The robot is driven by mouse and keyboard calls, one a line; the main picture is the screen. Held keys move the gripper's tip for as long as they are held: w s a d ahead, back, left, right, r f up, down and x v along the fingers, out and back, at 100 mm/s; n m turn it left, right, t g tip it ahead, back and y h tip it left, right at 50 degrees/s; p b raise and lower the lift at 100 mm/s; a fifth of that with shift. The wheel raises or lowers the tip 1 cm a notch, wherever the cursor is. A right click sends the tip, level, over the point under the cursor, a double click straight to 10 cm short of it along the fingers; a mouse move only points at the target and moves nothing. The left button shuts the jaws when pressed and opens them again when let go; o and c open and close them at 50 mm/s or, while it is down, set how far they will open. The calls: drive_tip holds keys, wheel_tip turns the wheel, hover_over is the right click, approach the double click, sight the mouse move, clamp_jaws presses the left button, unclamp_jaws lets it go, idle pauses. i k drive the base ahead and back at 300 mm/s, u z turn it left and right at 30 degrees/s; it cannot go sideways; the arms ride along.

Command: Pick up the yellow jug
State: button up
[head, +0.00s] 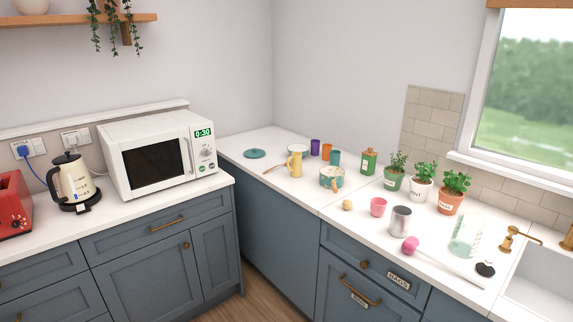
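The yellow jug (295,165) stands upright on the white counter near the corner, in the middle of the head view. It is small in the picture. A light pan or bowl stands close behind it, and a teal patterned pot (332,178) stands to its right. A brown handle-like stick lies to its left. My gripper does not show in this view.
Purple, orange and teal cups (326,151) stand behind the jug. A teal lid (255,153) lies to its left. The microwave (157,158) and kettle (73,181) are on the left counter. Potted herbs (422,183) and the sink (545,285) are at right.

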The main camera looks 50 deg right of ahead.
sight(295, 170)
drive_tip(key=z, duration=0.1)
drive_tip(key=i, duration=1.2)
drive_tip(key=z, duration=0.3)
